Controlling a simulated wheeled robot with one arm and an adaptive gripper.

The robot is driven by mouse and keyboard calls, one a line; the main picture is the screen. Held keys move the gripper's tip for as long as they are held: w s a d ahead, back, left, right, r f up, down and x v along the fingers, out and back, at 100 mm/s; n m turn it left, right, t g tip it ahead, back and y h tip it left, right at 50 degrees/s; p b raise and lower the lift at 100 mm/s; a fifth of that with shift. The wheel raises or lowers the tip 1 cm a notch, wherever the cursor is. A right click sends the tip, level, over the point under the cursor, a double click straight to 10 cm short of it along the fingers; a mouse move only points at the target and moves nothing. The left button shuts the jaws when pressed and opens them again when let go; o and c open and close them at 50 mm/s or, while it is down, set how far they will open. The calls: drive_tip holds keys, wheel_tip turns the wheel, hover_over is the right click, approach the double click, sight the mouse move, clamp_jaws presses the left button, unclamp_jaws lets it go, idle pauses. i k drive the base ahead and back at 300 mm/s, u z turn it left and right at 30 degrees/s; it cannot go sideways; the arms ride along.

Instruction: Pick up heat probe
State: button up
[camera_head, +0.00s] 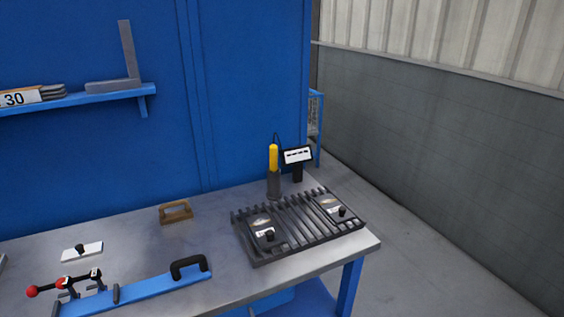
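What looks like the heat probe is a yellow-handled tool (273,158) standing upright in a grey cylindrical holder (274,186) at the back right of the metal workbench (215,250). A dark cable loops up from the top of the handle. A small display unit (298,157) with a white face on a dark stand is just to its right. The lower part of the probe is hidden inside the holder. My gripper does not show in this view.
A dark ribbed plate unit (299,226) with two knobbed parts sits in front of the holder. A blue bar with a black handle (160,289), a red-knobbed clamp (62,285), a white block (82,251) and a brown handled piece (176,212) lie leftward. A blue wall stands behind.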

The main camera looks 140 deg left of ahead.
sight(273, 149)
drive_tip(key=u, duration=4.45)
